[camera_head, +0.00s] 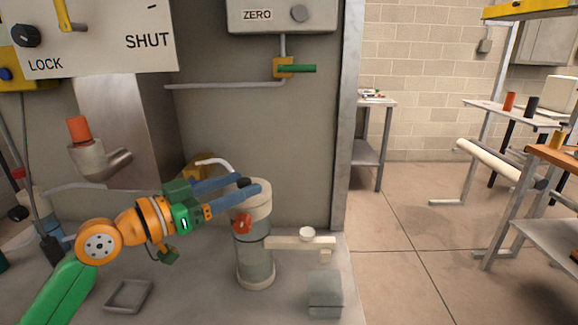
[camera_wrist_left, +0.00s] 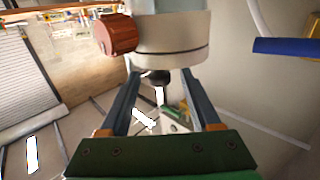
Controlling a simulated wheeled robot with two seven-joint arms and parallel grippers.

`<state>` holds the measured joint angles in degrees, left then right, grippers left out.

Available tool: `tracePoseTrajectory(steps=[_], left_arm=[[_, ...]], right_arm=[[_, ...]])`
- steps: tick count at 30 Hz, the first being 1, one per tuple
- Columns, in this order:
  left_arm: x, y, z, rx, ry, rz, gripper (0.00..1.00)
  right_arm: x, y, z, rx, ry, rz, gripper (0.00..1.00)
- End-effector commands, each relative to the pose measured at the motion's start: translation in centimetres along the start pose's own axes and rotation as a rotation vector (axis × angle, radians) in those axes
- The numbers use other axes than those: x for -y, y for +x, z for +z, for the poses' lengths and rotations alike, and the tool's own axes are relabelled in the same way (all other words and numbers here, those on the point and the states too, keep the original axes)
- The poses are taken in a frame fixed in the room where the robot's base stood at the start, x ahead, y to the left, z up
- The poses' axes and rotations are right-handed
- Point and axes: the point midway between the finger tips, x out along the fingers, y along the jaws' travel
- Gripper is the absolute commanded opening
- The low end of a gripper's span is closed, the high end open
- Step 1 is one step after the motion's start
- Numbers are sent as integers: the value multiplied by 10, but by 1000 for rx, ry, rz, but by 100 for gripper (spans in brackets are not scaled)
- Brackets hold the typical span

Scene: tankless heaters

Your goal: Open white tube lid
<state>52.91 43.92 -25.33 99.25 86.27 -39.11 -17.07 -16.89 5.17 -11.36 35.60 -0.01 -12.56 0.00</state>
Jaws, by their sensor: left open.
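The white tube (camera_head: 254,262) stands upright on the grey bench, with a pale lid (camera_head: 262,199) on top and a red knob (camera_head: 242,223) on its side. My left gripper (camera_head: 250,185) reaches in from the left, its two blue fingers open at the top of the tube and partly covering the lid. In the left wrist view the pale cylinder (camera_wrist_left: 168,35) and red knob (camera_wrist_left: 118,34) are just beyond the open fingers (camera_wrist_left: 162,80). Nothing is clamped between them. Whether a finger touches the lid I cannot tell. My right gripper is out of view.
A pale arm with a valve (camera_head: 305,242) juts right from the tube. A grey block (camera_head: 325,292) and a small square tray (camera_head: 129,295) lie on the bench. A pipe with a green-handled valve (camera_head: 296,68) is on the panel behind.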

Motion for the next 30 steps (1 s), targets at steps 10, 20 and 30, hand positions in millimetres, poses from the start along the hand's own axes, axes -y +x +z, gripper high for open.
tracePoseTrajectory(steps=[10,20,30], left_arm=[[-1,61,-3,1,-3,2,64],[-1,68,1,2,1,1,59],[-1,68,1,3,1,1,0]], right_arm=[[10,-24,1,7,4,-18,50],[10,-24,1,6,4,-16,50],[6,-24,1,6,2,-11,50]])
